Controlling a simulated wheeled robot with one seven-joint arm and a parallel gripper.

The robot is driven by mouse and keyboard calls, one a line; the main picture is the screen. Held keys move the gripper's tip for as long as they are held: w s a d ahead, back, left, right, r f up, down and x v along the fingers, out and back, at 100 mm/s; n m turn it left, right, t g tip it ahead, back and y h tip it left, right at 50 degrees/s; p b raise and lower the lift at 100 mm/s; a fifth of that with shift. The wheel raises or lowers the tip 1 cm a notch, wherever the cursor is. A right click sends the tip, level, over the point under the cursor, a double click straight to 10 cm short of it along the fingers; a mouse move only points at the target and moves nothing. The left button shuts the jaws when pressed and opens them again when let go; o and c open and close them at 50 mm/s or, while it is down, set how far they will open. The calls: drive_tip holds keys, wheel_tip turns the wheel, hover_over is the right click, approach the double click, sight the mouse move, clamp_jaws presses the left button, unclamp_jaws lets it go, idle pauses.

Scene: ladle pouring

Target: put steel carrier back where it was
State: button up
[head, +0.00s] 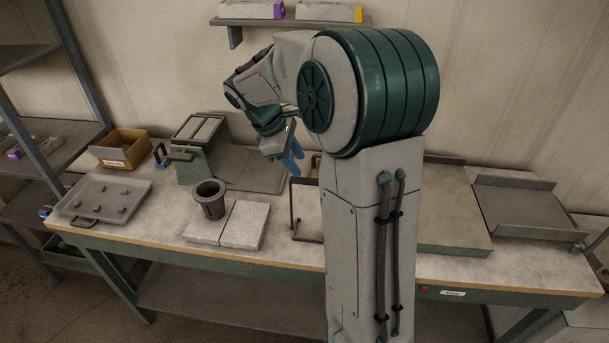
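No thing is plainly marked as the steel carrier. A thin dark metal frame (292,211) stands on the bench, partly hidden behind my arm; I cannot tell whether it is the carrier. A dark cup-shaped vessel (210,203) stands upright on pale slabs (246,226) to its left. My gripper (293,159) is above the back of the bench, up and left of the frame's hidden part, pointing down. Its blue-tipped fingers look apart, with nothing seen between them.
A grey tray with pegs (72,205) lies at the bench's left end, near a tan labelled bin (108,150). A green-sided stand (186,168) is at the back. Flat metal trays (520,209) fill the right side. A wall shelf (290,21) hangs above.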

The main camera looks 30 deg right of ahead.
drive_tip(key=s+a+m+t+y, duration=0.1)
drive_tip(key=s+a+m, duration=0.2)
drive_tip(key=s, duration=0.4)
drive_tip(key=s+a+r+m+t+y, duration=0.1)
drive_tip(key=s+a+m+t+y, duration=0.1)
drive_tip(key=s, duration=0.5)
drive_tip(key=s+a+m+t+y, duration=0.1)
drive_tip(key=s+a+m+y, duration=0.1)
drive_tip(key=s+a+m, duration=0.3)
drive_tip(key=shift+s+r+m, duration=0.15)
drive_tip(key=shift+s+m, duration=0.25)
drive_tip(key=shift+s, duration=0.55)
